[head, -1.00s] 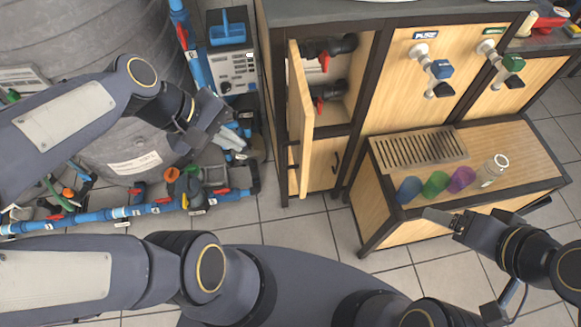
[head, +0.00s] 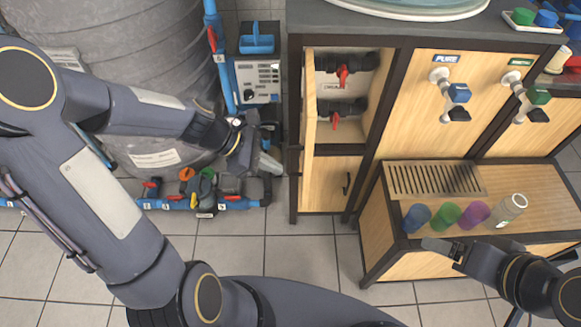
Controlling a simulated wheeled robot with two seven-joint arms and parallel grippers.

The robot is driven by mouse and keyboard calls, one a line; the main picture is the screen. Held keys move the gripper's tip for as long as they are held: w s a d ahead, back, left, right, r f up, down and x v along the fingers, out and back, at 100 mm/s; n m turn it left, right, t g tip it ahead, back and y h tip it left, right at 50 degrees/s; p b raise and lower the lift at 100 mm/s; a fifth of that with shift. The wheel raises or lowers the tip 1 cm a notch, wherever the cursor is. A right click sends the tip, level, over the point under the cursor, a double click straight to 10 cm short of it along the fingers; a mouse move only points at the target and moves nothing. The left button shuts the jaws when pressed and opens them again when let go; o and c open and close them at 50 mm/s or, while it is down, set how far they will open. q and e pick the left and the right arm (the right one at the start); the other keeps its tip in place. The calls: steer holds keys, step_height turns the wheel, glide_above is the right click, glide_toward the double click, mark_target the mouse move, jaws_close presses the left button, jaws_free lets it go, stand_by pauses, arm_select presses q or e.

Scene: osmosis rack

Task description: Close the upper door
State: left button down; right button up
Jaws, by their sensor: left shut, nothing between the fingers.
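The upper door (head: 310,118) is a light wood panel on the left compartment of the rack. It stands open, seen nearly edge-on, swung out toward me on the left side of the opening. Inside the open compartment (head: 352,132) are dark pipes with red valve handles (head: 343,75). The lower door (head: 331,184) beneath it is closed and has a dark handle. My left gripper (head: 268,162) is shut and empty, left of the open door and apart from it. My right gripper (head: 432,244) is at the lower right in front of the low bench; its finger opening is unclear.
The low bench (head: 400,262) at the right carries a drip grate, several colored cups and a clear bottle (head: 510,207). Two taps (head: 452,92) stick out from the panels. A grey tank (head: 130,60) and blue pipes (head: 230,203) stand at the left. Tiled floor in front is clear.

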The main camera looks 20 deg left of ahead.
arm_select(q)
steer(key=shift+w+d+f, duration=0.1)
steer(key=shift+w+d, duration=0.1)
steer(key=shift+d, duration=0.5)
steer(key=shift+w+d, duration=0.15)
steer(key=shift+d, duration=0.6)
steer(key=shift+w+d+f, duration=0.1)
steer(key=shift+w+d, duration=0.1)
steer(key=shift+d, duration=0.5)
